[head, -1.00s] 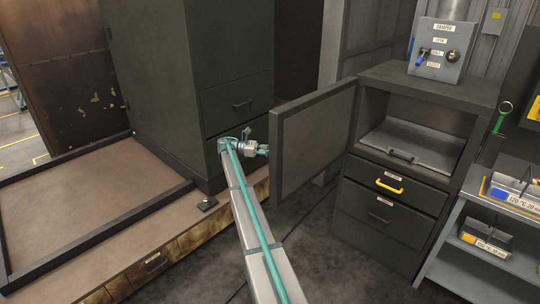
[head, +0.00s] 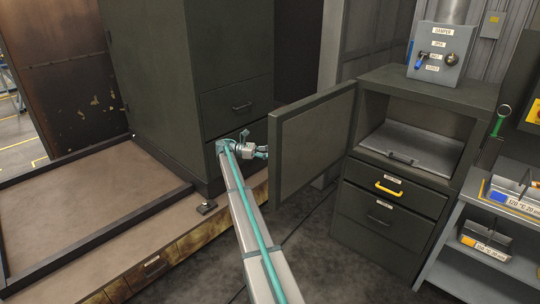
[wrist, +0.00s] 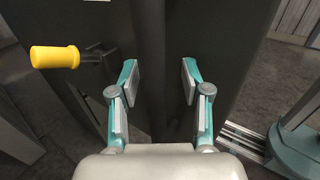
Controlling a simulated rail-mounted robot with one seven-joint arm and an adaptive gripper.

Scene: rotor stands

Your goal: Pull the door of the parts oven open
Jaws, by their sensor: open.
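The parts oven (head: 480,88) stands right of centre with its upper chamber uncovered. Its door (head: 312,145) stands swung wide open to the left, inner panel in sight. My gripper (head: 263,152) is at the door's free left edge, partly hidden by it, so contact cannot be told there. In the wrist view my gripper (wrist: 160,82) has its jaws apart on either side of a dark vertical bar (wrist: 150,50), with gaps on both sides. A yellow-gripped lever (wrist: 55,57) sticks out left of the fingers.
A tall dark cabinet (head: 180,80) stands behind my arm on the left. A low platform with a raised frame (head: 90,235) is at left. A shelf (head: 470,262) with bins stands at right. Grey floor is open in front of the oven.

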